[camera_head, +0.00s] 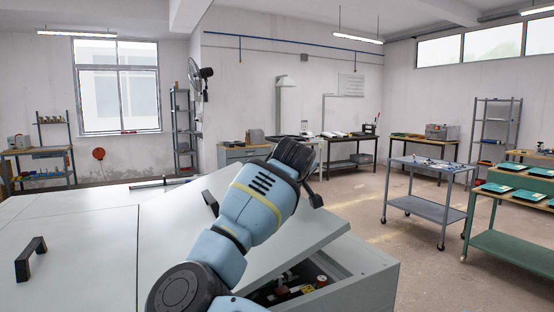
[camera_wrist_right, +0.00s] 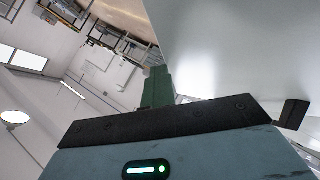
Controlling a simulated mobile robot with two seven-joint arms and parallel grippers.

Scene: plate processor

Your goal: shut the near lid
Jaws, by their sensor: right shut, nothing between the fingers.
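The near lid (camera_head: 290,237) is a pale grey panel in the head view. It is tilted, its right edge raised above the machine body (camera_head: 365,275), with a gap showing red and brass parts (camera_head: 312,284) inside. A black handle (camera_head: 210,203) stands on its far left part, partly behind my right arm. My arm crosses over the lid, and its dark end is near the lid's far right edge. My right gripper (camera_wrist_right: 158,88) is shut and empty in the wrist view, beside a large pale surface that looks like the lid. My left gripper is not in view.
A flat closed panel with another black handle (camera_head: 30,260) lies on the left. A grey cart (camera_head: 430,206) and a green bench (camera_head: 512,250) with trays stand at the right. The floor between the machine and the cart is clear.

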